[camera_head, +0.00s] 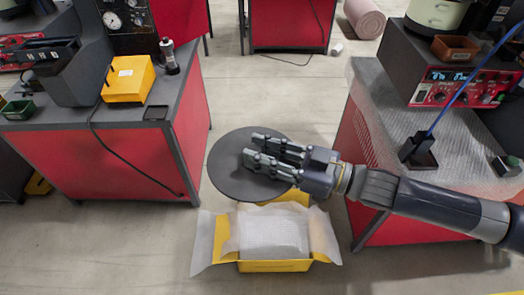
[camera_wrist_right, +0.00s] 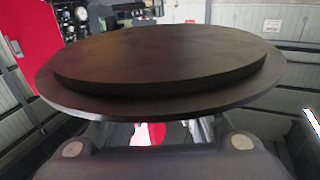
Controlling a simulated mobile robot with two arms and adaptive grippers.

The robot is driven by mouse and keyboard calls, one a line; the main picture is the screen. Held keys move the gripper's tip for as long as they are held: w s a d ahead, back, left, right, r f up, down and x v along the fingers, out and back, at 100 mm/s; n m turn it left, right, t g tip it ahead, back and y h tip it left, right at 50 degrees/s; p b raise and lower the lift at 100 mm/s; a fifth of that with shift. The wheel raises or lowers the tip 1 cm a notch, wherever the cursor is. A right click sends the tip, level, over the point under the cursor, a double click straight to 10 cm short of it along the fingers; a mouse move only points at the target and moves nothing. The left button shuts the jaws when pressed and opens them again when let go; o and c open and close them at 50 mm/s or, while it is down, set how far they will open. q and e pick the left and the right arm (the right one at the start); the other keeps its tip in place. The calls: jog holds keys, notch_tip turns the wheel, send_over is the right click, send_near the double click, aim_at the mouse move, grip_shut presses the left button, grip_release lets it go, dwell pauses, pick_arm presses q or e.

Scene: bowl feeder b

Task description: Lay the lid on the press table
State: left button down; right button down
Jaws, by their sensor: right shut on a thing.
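The lid, a dark round disc (camera_head: 228,180), hangs over the floor between the two red tables. My right gripper (camera_head: 275,158) reaches in from the right with its fingers over the disc, shut on it. In the right wrist view the lid (camera_wrist_right: 160,62) fills the upper middle, with a raised round step on its face; the fingers are mostly hidden behind it. A red table (camera_head: 130,160) with a dark machine stands at left, and another red table (camera_head: 365,100) with a grey top at right. I cannot tell which is the press table. My left gripper is not in view.
A yellow box with white lining (camera_head: 275,265) stands open on the floor below the lid. The left table carries a yellow box (camera_head: 128,80), a small bottle (camera_head: 168,55) and a cable. The right table carries a control unit (camera_head: 455,88) and a black block (camera_head: 417,150).

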jog(key=shift+s+d+r+n+g+y, duration=0.1)
jog(key=shift+d+n+g+y, duration=0.2)
jog(key=shift+d+n+g, duration=0.45)
jog(key=shift+d+n+g+y, duration=0.25)
jog(key=shift+n+g, duration=0.2)
jog(key=shift+g, duration=0.6)
jog(key=shift+s+d+n+g+y, duration=0.15)
jog(key=shift+d+n+g, duration=0.2)
jog(key=shift+g, duration=0.3)
jog(key=shift+s+d+n+g+y, duration=0.1)
jog(key=shift+n+g, duration=0.35)
jog(key=shift+g, duration=0.2)
jog(key=shift+d, duration=0.1)
